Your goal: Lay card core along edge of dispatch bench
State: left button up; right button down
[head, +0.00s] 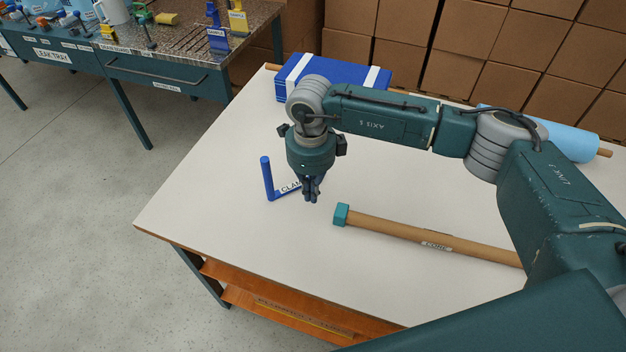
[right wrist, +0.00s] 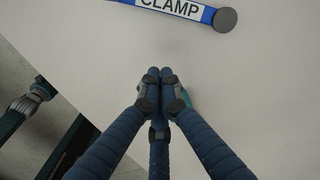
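The card core (head: 420,236) is a brown tube with a "CORE" label and a teal end cap (head: 341,214). It lies on the pale top of the bench (head: 240,245), in from the front edge and running roughly along it; its right end is hidden behind my right arm. My right gripper (head: 311,196) points down above the bench, left of the capped end and apart from it. Its fingertips (right wrist: 160,76) meet with nothing seen between them. In the right wrist view, a bit of teal shows behind the fingers. My left gripper is not in view.
A blue clamp (head: 267,179) is on the bench just left of my right gripper. The front left top is clear. A leak-tray bench (head: 165,72) stands upper left.

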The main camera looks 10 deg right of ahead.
aim_at(334, 208)
notch_tip(334, 208, down, 4)
jog(key=shift+r+p, duration=0.15)
jog(key=shift+p, duration=0.25)
jog(key=s+d+p, duration=0.1)
jog(key=d, duration=0.1)
jog(key=shift+s+d+p, duration=0.35)
jog(key=shift+p, duration=0.05)
jog(key=shift+s+d, duration=0.3)
jog(key=shift+d, duration=0.05)
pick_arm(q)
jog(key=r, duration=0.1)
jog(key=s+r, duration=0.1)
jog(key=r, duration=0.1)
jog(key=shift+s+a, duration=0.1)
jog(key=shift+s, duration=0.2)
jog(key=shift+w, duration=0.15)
pick_arm(e)
jog(key=shift+s+d+f, duration=0.25)
jog(key=shift+s+d, duration=0.15)
jog(key=shift+d, duration=0.35)
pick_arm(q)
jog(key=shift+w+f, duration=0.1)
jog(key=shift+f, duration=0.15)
pick_arm(e)
jog(key=shift+r, duration=0.1)
